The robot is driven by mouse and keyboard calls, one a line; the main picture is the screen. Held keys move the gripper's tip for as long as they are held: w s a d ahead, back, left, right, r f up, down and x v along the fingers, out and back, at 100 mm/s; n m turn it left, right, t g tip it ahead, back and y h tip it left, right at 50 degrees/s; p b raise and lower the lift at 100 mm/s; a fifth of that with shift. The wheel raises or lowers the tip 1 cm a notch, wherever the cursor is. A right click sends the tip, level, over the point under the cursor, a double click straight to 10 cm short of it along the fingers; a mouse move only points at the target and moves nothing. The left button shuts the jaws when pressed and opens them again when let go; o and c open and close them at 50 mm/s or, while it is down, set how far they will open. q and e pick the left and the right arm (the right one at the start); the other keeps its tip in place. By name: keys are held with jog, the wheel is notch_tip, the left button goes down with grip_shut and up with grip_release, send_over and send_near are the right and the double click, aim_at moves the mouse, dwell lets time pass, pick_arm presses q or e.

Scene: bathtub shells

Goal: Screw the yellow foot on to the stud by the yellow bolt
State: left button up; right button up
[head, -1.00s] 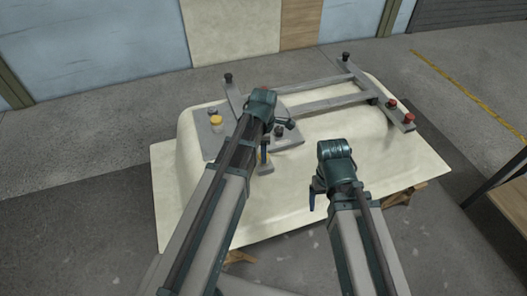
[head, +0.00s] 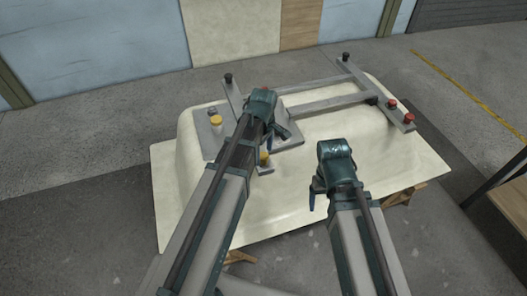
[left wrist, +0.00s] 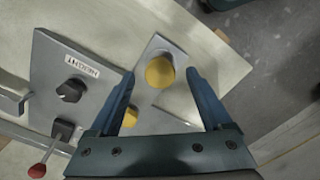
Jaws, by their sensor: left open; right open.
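In the left wrist view a large round yellow piece (left wrist: 159,72) stands on a grey strip between my fingertips, apart from both. A second yellow piece (left wrist: 130,117) is partly hidden behind one finger. I cannot tell for certain which is the foot and which the bolt; the stud is not plain to see. In the head view one yellow piece (head: 264,157) shows just below my left gripper (head: 275,137), and another (head: 216,120) sits on the grey plate at left. My left gripper is open and empty. My right gripper (head: 314,197) is open and empty, over the tub's near side.
The cream tub shell (head: 330,150) lies upside down under a grey frame (head: 330,100). Red pieces (head: 409,118) are on the right rail, with black ones (head: 228,78) at the far ends. A labelled grey plate (left wrist: 105,85) carries a black knob (left wrist: 70,90).

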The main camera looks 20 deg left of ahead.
pick_arm(q)
notch_tip(320, 180, up, 14)
jog(key=p, duration=1.3)
jog(key=shift+p, duration=0.3)
jog(key=shift+f, duration=0.35)
notch_tip(320, 180, down, 13)
jog(key=b, duration=1.3)
jog(key=shift+r, duration=0.1)
